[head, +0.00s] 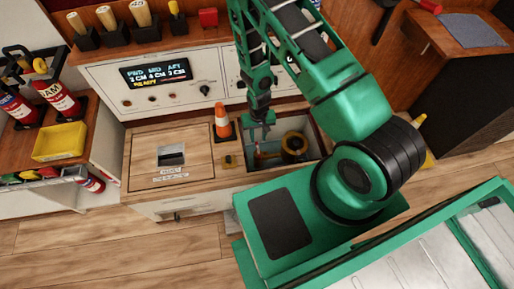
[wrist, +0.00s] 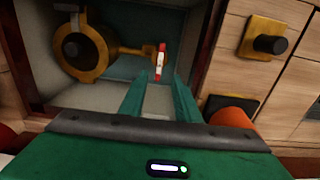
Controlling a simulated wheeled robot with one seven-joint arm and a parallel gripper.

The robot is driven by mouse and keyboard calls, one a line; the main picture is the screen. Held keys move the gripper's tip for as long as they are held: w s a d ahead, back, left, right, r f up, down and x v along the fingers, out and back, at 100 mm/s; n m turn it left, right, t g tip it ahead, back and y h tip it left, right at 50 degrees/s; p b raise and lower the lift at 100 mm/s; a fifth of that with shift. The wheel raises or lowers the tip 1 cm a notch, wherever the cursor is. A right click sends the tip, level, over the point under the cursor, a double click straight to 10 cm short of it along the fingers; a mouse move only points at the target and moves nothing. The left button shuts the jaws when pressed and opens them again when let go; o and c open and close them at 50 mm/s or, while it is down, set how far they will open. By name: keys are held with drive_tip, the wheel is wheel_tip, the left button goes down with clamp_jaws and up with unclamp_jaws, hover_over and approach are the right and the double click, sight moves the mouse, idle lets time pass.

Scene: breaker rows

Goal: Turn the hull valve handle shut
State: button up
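The hull valve is a round brass body (wrist: 86,48) in an open, light-walled recess, with a brass stem running right to a red-and-white handle (wrist: 160,62) in the wrist view. In the head view the brass body (head: 294,147) sits in the recess right of the wooden hatch. My gripper (wrist: 160,76) points into the recess with its two green fingers apart. The handle shows between and just beyond the fingertips; I cannot tell whether they touch it. In the head view my gripper (head: 264,130) reaches down at the recess's left part, and the handle is hard to make out.
A brass latch with a dark knob (wrist: 268,44) is on the wood beside the recess. A control panel (head: 157,72) stands behind.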

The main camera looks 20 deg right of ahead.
sight(258, 149)
wheel_tip(258, 149, down, 10)
drive_tip(key=shift+f, duration=0.1)
idle(0.4)
clamp_jaws()
